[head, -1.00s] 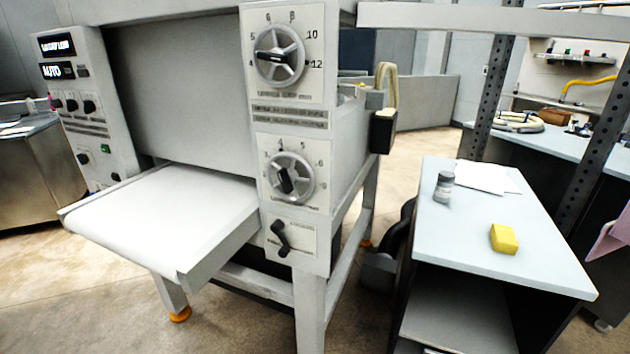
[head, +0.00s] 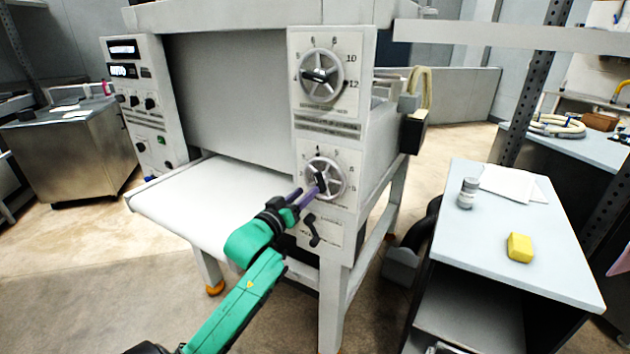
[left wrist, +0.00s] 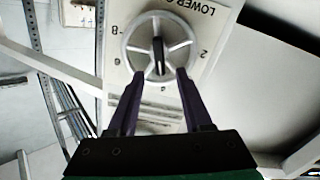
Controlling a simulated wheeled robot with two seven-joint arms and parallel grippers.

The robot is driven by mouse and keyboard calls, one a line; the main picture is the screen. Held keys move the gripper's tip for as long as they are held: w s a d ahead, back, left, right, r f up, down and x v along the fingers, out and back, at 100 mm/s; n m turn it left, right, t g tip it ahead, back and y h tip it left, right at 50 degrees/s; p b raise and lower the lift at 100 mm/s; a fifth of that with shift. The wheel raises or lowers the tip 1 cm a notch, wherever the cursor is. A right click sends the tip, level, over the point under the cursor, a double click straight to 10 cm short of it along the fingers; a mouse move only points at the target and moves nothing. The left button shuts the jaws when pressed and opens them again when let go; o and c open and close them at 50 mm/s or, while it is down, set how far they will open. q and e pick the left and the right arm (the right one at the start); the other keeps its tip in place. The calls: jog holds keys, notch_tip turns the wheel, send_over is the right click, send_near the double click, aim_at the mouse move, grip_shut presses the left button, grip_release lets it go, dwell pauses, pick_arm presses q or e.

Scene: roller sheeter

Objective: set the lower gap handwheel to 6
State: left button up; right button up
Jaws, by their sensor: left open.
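The lower gap handwheel (head: 338,180) is a silver spoked wheel with a black bar handle, on a white numbered plate of the machine's front column. In the left wrist view the handwheel (left wrist: 135,61) appears turned around, with a "LOWER" label and numbers beside it. My left gripper (head: 311,192) reaches up to the wheel from the lower left, and its purple fingers cover part of the dial. In the left wrist view the fingers (left wrist: 160,74) are apart, on either side of the black handle (left wrist: 158,55). I cannot tell whether they touch it. My right gripper is not in view.
A similar upper handwheel (head: 321,76) sits above. A black lever (head: 311,231) is just below the lower dial. The white feed table (head: 225,191) juts out left of the column. A side table (head: 480,235) at right holds a grey jar (head: 467,193) and a yellow block (head: 519,247).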

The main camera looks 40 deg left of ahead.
aim_at(319, 184)
pick_arm(q)
jog(key=w, duration=0.4)
jog(key=shift+w+a+r+p, duration=0.1)
jog(key=shift+w+a+p, duration=0.25)
jog(key=shift+a+p, duration=0.05)
jog(key=shift+w, duration=0.2)
grip_shut()
jog(key=shift+m, duration=0.3)
jog(key=m, duration=0.2)
jog(key=shift+m, duration=0.4)
jog(key=m, duration=0.4)
jog(key=shift+d+m+p, duration=0.2)
jog(key=shift+m+p, duration=0.1)
jog(key=m, duration=0.3)
jog(key=shift+d+m, duration=0.1)
jog(key=shift+m, duration=0.2)
jog(key=shift+f+m+b, duration=0.15)
jog(key=shift+m, duration=0.9)
jog(key=shift+f+m+b, duration=0.1)
jog(key=shift+m+b, duration=0.05)
jog(key=shift+m, duration=0.9)
